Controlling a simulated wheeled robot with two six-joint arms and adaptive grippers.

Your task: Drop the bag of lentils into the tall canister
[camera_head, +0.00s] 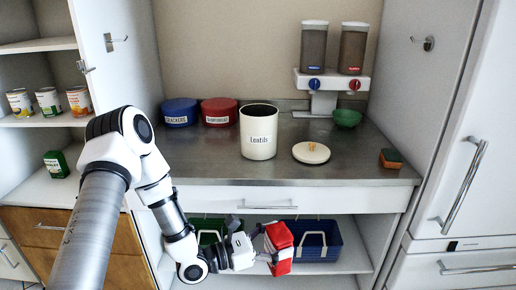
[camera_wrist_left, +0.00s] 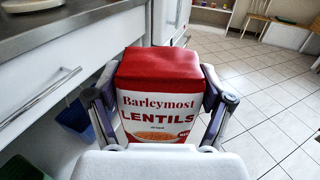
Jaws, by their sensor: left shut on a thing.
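The bag of lentils (camera_wrist_left: 158,105) is red and white with "LENTILS" printed on it, and it fills the middle of the left wrist view. My left gripper (camera_head: 262,247) is shut on it, one finger on each side. In the head view the red bag (camera_head: 280,246) hangs in front of the counter, below the drawer. My right gripper is not in view.
Blue (camera_head: 180,112) and red (camera_head: 219,111) round tins stand left of the canister. A twin dispenser (camera_head: 332,78), a green bowl (camera_head: 347,118) and a sponge (camera_head: 391,158) are to the right. Green and blue (camera_head: 327,243) baskets sit on the shelf below. The counter front is clear.

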